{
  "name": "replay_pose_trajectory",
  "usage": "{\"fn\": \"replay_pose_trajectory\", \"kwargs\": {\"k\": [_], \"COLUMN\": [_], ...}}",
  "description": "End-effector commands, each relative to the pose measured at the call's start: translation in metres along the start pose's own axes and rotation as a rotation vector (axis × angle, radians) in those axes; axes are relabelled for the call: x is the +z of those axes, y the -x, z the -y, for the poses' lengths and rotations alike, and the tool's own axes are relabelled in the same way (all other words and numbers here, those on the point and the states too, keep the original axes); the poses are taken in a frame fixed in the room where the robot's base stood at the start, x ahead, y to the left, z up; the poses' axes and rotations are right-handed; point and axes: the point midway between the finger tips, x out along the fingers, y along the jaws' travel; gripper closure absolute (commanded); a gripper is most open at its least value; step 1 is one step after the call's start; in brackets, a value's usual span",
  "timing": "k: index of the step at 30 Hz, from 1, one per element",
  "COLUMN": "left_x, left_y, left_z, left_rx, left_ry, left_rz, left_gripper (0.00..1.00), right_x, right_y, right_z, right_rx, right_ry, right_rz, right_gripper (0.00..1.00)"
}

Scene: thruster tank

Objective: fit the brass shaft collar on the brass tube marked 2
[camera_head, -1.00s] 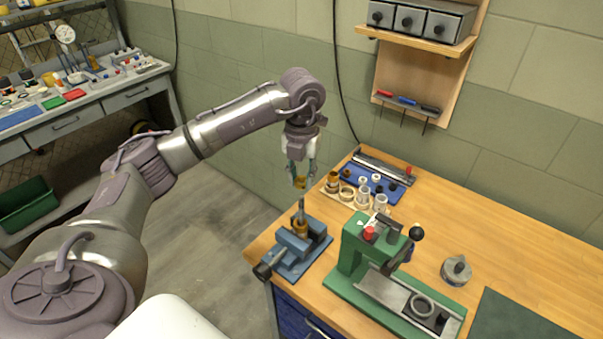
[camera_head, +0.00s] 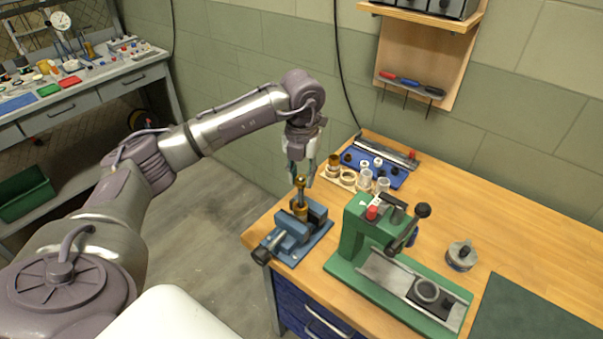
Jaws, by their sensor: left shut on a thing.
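My left gripper (camera_head: 300,172) points straight down above the blue-grey vise (camera_head: 291,231). It is shut on the small brass shaft collar (camera_head: 300,182). An upright thin shaft, seemingly the brass tube (camera_head: 301,197), stands in the vise with a wider brass part (camera_head: 301,210) around its lower end. The collar is at the tube's top end; I cannot tell whether it is around the tube or just above it. No mark 2 is readable at this size. My right gripper is not in view.
A wooden holder with brass and pale rings and cups (camera_head: 365,181) stands behind the vise, near a blue tray (camera_head: 394,181). A green press (camera_head: 352,236) stands close on the right. The bench's right part is mostly clear.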

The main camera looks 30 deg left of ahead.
Motion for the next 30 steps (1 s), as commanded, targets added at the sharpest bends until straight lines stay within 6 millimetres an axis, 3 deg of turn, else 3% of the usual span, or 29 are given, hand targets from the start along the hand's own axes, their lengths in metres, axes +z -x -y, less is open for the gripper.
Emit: {"fn": "replay_pose_trajectory", "kwargs": {"k": [6, 7, 12, 23, 30], "left_x": [0.0, 0.0, 0.0, 0.0, 0.001], "left_y": [0.0, 0.0, 0.0, 0.004, 0.044], "left_z": [0.0, 0.0, 0.0, 0.0, 0.001], "left_rx": [0.0, 0.0, 0.0, -0.001, -0.003], "left_ry": [0.0, 0.0, 0.0, 0.0, 0.0], "left_rz": [0.0, 0.0, 0.0, 0.001, 0.005], "left_gripper": [0.94, 0.69, 0.41, 0.41, 0.41], "right_x": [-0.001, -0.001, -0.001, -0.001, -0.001], "right_y": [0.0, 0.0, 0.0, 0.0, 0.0], "right_z": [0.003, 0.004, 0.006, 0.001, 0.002], "right_rx": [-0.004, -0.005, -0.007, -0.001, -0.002], "right_ry": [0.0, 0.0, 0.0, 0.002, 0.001], "right_rz": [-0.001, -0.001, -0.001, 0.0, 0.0], "right_gripper": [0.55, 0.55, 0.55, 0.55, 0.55]}}
